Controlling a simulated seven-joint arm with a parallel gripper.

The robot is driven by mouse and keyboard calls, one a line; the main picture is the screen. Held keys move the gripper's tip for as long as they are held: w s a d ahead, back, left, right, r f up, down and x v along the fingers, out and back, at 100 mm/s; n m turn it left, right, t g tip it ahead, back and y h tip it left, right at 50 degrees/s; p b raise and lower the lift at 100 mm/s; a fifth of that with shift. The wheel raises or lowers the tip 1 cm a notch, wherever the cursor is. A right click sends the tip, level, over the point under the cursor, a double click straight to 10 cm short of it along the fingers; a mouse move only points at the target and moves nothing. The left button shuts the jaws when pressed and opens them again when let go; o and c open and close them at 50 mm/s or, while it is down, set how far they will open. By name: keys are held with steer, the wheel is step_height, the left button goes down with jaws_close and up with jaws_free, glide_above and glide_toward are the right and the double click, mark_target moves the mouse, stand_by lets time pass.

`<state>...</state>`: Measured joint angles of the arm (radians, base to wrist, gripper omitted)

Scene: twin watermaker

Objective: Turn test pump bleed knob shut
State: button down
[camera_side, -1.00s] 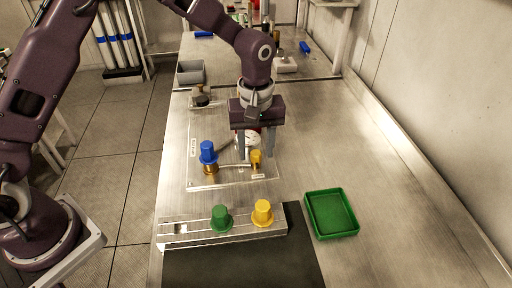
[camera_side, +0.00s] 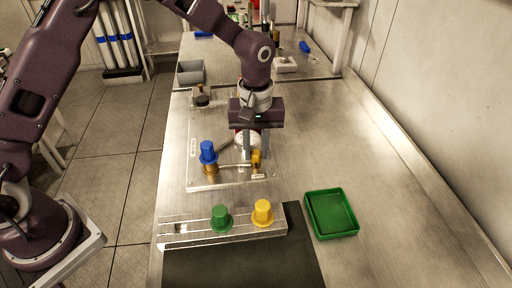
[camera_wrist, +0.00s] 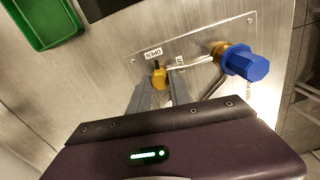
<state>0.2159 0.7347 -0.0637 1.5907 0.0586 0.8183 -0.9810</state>
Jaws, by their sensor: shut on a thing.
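The bleed knob is a small yellow knob (camera_side: 256,159) on the test pump's plate (camera_side: 200,183). In the wrist view the yellow knob (camera_wrist: 158,74) sits between my fingertips, beside a small white label (camera_wrist: 153,53). My gripper (camera_side: 255,155) points down over the plate and is shut on the knob; it also shows in the wrist view (camera_wrist: 160,82). The fingers partly hide the knob, so I cannot tell its exact turn. A thin pipe runs from the knob to a brass fitting with a blue cap (camera_side: 208,152), which also shows in the wrist view (camera_wrist: 246,65).
A clear rack (camera_side: 170,229) with a green cap (camera_side: 221,217) and a yellow cap (camera_side: 263,212) stands in front. A green tray (camera_side: 331,213) lies to its right, a dark mat (camera_side: 245,268) in front. A grey bin (camera_side: 190,72) is at the back left. The right bench is clear.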

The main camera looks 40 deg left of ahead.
steer(key=m, duration=1.2)
steer(key=shift+m, duration=2.5)
steer(key=c, duration=1.2)
jaws_free()
steer(key=shift+r, duration=0.1)
